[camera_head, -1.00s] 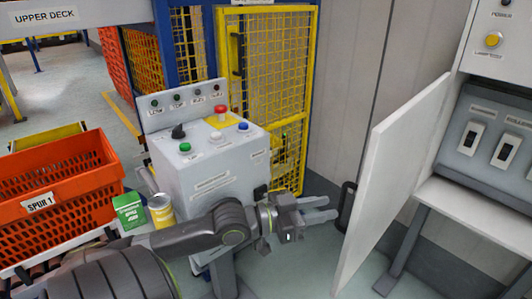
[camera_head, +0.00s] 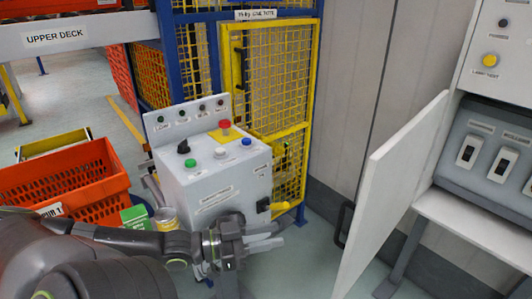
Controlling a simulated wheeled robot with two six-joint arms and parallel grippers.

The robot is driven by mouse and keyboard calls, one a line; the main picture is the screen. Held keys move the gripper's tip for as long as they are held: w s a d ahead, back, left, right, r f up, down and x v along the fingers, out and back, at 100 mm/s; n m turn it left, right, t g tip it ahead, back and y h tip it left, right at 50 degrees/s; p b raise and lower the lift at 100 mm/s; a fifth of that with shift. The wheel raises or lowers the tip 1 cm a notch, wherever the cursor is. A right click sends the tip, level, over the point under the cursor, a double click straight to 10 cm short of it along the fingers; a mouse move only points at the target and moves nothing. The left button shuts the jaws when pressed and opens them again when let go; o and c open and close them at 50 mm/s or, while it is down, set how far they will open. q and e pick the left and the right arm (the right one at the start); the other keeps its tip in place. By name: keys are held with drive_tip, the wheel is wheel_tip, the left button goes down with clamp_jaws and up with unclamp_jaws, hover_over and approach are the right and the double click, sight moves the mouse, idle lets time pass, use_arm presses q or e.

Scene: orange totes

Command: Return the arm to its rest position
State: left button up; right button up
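My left arm comes in from the lower left, and my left gripper (camera_head: 264,238) is in front of the grey control box (camera_head: 208,172). Its two pale fingers point right and stand apart, with nothing between them. The white cabinet door (camera_head: 392,200) stands open to the right, and its dark handle (camera_head: 343,222) is clear of the fingers. My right gripper is not in view.
An orange tote (camera_head: 95,180) stands at the left, with a green box (camera_head: 136,217) and a yellow can (camera_head: 166,219) beside it, partly behind my arm. A yellow mesh gate (camera_head: 275,90) stands behind the box. Switches (camera_head: 468,146) line the cabinet at right.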

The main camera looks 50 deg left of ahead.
use_arm(q)
drive_tip(key=shift+s, duration=0.15)
idle(0.5)
drive_tip(key=s+d+f+n+g+y, duration=0.25)
drive_tip(key=f+g+y, duration=0.35)
drive_tip(key=f, duration=0.8)
drive_tip(key=s+d+f+n+g+y, duration=0.35)
drive_tip(key=s+f+g, duration=0.2)
drive_tip(key=s, duration=0.35)
wheel_tip(320, 180, down, 23)
drive_tip(key=a+g, duration=0.2)
drive_tip(key=s+d+f+g, duration=0.1)
drive_tip(key=s+f, duration=1.4)
drive_tip(key=f, duration=0.2)
drive_tip(key=shift+s, duration=0.15)
